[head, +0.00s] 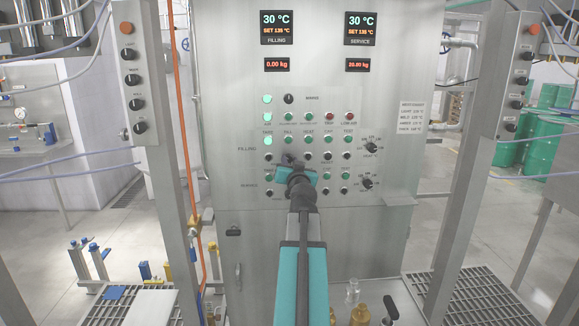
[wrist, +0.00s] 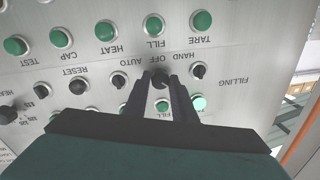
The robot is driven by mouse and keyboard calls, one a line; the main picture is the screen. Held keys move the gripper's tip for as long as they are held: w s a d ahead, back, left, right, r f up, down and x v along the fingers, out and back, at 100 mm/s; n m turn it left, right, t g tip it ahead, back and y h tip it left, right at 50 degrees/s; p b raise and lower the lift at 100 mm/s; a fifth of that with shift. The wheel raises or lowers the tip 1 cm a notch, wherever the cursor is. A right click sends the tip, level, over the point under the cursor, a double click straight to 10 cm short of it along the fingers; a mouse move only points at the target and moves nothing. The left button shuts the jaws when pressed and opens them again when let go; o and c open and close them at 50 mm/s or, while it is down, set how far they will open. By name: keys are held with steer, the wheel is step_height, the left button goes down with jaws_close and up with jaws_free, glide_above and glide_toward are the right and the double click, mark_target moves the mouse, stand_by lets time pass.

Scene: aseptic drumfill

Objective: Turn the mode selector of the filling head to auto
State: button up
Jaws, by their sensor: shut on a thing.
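The mode selector of the filling head is a small black knob (wrist: 160,82) on the steel panel, under the labels HAND, OFF and AUTO, which appear upside down in the wrist view. My gripper (wrist: 160,76) is shut on this knob, one dark finger on each side. In the head view my gripper (head: 291,161) reaches the panel in the row marked FILLING and hides the knob. The knob's pointing direction cannot be read between the fingers.
Steel posts (head: 165,140) with button boxes stand at both sides.

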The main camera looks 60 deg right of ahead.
steer(key=m+b, duration=0.1)
steer(key=m, duration=0.3)
steer(key=shift+d+r+m, duration=0.1)
steer(key=shift+r+m, duration=0.05)
steer(key=shift+m, duration=0.15)
steer(key=m+p, duration=0.1)
steer(key=m, duration=0.3)
steer(key=shift+r+m+h, duration=0.1)
steer(key=shift+m+h, duration=0.3)
steer(key=m+p, duration=0.3)
steer(key=m, duration=0.2)
steer(key=shift+w+r+m+h, duration=0.1)
steer(key=shift+m+h, duration=0.2)
steer(key=shift+m, duration=0.1)
steer(key=shift+m+g+p, duration=0.5)
steer(key=shift+m+p, duration=0.6)
steer(key=shift+m, duration=0.9)
steer(key=o, duration=0.8)
steer(key=shift+o, duration=1.2)
steer(key=shift+w+f, duration=0.1)
steer(key=shift+f, duration=0.15)
